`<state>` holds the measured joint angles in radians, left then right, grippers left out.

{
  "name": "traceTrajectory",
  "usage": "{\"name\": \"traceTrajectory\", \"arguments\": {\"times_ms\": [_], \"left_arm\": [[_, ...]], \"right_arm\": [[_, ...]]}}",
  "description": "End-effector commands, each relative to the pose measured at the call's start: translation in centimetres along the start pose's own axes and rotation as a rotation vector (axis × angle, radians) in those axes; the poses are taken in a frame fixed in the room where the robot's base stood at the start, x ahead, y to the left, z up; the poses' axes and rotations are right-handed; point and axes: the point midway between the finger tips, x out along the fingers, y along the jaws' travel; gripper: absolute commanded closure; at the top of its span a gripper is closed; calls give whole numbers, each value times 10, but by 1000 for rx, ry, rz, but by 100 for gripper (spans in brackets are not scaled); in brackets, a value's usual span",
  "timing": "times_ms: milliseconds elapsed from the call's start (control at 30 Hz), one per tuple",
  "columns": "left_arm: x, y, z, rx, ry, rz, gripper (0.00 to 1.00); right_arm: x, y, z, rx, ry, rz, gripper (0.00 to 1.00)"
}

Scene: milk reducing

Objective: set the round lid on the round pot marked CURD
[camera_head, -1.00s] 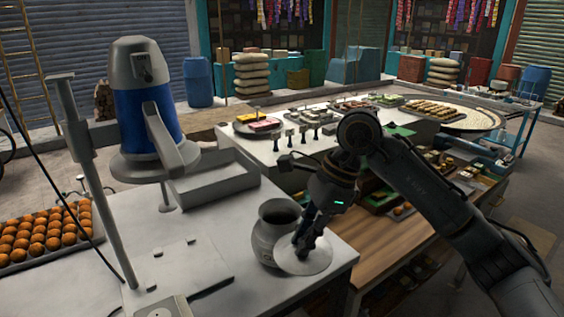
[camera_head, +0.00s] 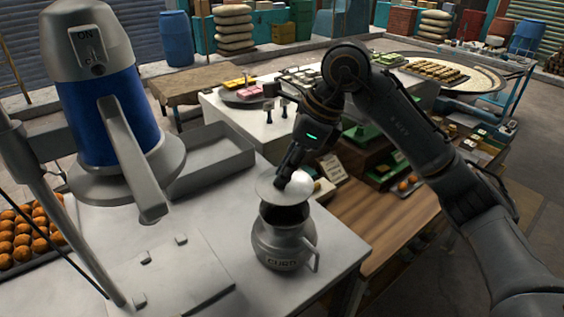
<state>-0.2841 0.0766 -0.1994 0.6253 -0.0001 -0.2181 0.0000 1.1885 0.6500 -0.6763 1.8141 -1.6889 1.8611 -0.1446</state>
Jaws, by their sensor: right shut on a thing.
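The round pot marked CURD (camera_head: 279,248) stands upright on the white counter, with a handle on its right side. Its dark mouth is partly visible from the front. The round pale lid (camera_head: 268,189) is above the pot's mouth, held by my right gripper (camera_head: 284,183). The lid is apart from the rim at the front, and it hides the back of the mouth. My right gripper is shut on the lid from above, its arm coming in from the right. My left gripper is out of view.
A machine with a blue body (camera_head: 131,127) stands on the counter at left. A grey rectangular tray (camera_head: 207,163) lies behind the pot. A tray of orange balls (camera_head: 30,233) is at far left. A wooden surface (camera_head: 385,222) adjoins on the right.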

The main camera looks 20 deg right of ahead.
Motion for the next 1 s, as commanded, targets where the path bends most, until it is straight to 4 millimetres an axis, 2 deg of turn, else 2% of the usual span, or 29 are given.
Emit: {"name": "traceTrajectory", "arguments": {"times_ms": [33, 100, 267, 367, 633, 767, 1000], "left_arm": [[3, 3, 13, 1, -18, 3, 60], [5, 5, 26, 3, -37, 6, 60], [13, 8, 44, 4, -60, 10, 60], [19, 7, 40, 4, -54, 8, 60], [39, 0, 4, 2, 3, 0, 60], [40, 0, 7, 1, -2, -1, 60], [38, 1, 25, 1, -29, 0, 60]], "right_arm": [[5, 0, -2, 0, 0, 1, 100], [10, 0, -4, 0, 0, 1, 100], [24, 0, -10, 0, -1, 2, 100], [33, 0, -14, -1, -1, 2, 100], [52, 0, -22, -1, 0, 0, 100], [53, 0, -23, -1, 0, 0, 100], [52, 0, -22, -1, 0, 0, 100]]}}
